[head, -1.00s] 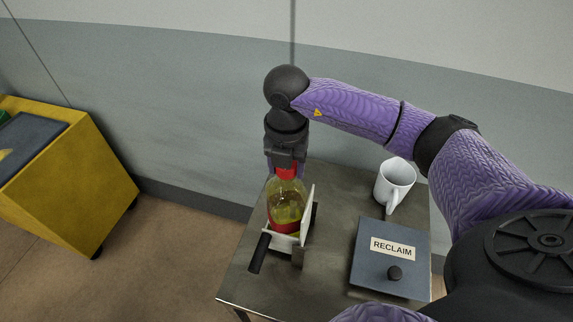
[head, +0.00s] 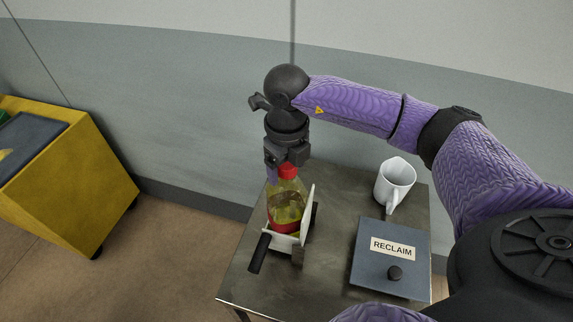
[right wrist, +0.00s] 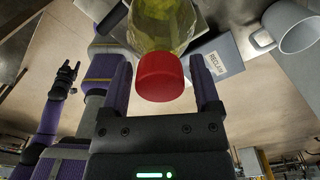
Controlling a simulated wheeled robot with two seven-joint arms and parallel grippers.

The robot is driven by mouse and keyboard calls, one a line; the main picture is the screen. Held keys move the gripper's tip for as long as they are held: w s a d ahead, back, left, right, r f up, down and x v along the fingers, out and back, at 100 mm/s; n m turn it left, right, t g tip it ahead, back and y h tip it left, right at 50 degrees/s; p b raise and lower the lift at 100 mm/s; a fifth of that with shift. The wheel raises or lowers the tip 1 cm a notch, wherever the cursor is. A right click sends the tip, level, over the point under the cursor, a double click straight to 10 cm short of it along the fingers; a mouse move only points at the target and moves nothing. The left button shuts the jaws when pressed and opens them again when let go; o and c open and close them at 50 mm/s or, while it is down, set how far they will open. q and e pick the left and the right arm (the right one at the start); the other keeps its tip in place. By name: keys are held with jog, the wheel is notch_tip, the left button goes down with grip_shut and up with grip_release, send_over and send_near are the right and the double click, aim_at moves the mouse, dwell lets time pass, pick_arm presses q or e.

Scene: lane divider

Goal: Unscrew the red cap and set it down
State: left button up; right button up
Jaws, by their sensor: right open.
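A clear bottle (head: 287,200) of yellow liquid stands upright in a white holder (head: 284,242) with dark handles on the metal table. Its red cap (head: 287,172) is on the neck; it also shows in the right wrist view (right wrist: 160,77). My right gripper (head: 286,166) points down over the cap. In the right wrist view its fingers (right wrist: 160,68) stand on either side of the cap, open, with gaps visible. My left gripper (right wrist: 68,70) shows small at the left of the right wrist view, away from the bottle; its jaw state is unclear.
A white mug (head: 393,183) stands on the table (head: 335,200), right of the bottle. A grey-blue box lid labelled RECLAIM (head: 385,275), with a dark knob, is nearer. Bare tabletop lies between it and the holder. A yellow cabinet (head: 75,190) stands apart at the left.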

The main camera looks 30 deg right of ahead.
jog(key=m, duration=0.6)
jog(key=shift+m, duration=0.4)
jog(key=m, duration=0.5)
jog(key=c, duration=0.8)
jog(key=n, duration=0.7)
jog(key=shift+r, duration=0.2)
jog(key=shift+r+p, duration=1.7)
jog(key=shift+r, duration=0.4)
pick_arm(q)
notch_tip(320, 180, up, 4)
jog(key=shift+w+a+f, duration=0.1)
jog(key=shift+f, duration=0.05)
